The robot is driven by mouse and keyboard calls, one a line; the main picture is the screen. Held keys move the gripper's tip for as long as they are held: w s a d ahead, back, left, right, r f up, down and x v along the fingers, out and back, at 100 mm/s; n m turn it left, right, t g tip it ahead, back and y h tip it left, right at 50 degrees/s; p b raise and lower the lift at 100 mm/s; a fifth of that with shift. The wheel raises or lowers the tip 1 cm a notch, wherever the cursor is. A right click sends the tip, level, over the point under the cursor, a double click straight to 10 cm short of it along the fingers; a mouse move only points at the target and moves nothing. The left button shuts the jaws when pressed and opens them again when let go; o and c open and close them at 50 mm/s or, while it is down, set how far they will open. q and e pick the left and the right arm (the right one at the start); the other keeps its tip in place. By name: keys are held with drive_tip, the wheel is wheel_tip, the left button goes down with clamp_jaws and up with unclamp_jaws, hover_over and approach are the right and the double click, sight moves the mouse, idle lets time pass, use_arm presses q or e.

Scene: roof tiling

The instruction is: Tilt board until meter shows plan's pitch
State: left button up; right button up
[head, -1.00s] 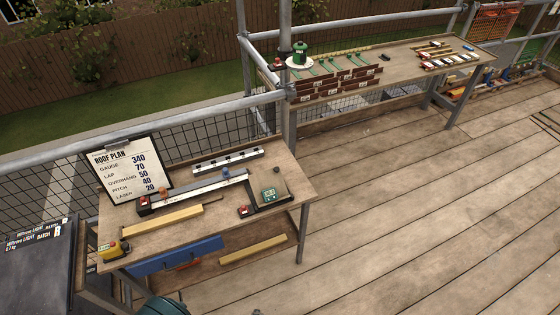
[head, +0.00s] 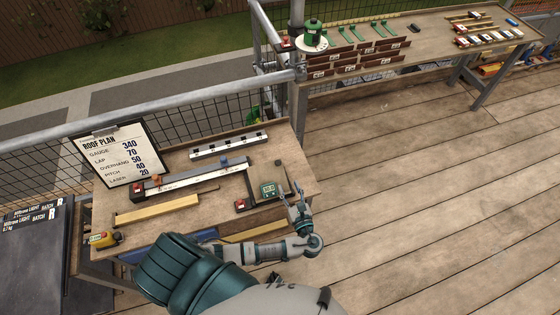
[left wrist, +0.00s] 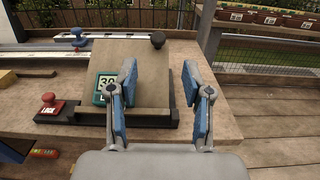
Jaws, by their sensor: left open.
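The tilting board (head: 259,175) sits on the near workbench, hinged in a dark frame; in the left wrist view the board (left wrist: 150,60) slopes upward away from me. A black knob (left wrist: 157,39) is at its top right corner. The green pitch meter (left wrist: 104,88) is on the board's left part; its display starts with 30, partly hidden by a finger. A red lock button (left wrist: 49,101) is left of the board. The roof plan (head: 119,154) lists pitch 40. My left gripper (head: 293,194) is open and empty at the board's near right side.
A slide rail (head: 195,178), a wooden batten (head: 157,209) and a yellow tape measure (head: 104,239) lie on the bench (head: 133,228). A second bench (head: 432,58) with tiles and tools stands at the back right. The deck to the right is clear.

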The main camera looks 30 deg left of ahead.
sight(278, 164)
use_arm(q)
drive_tip(key=x, duration=1.1)
drive_tip(key=shift+a+f, duration=0.2)
drive_tip(key=shift+a, duration=0.25)
drive_tip(key=shift+w, duration=0.35)
drive_tip(key=shift+r, duration=0.1)
drive_tip(key=shift+a, duration=0.3)
clamp_jaws()
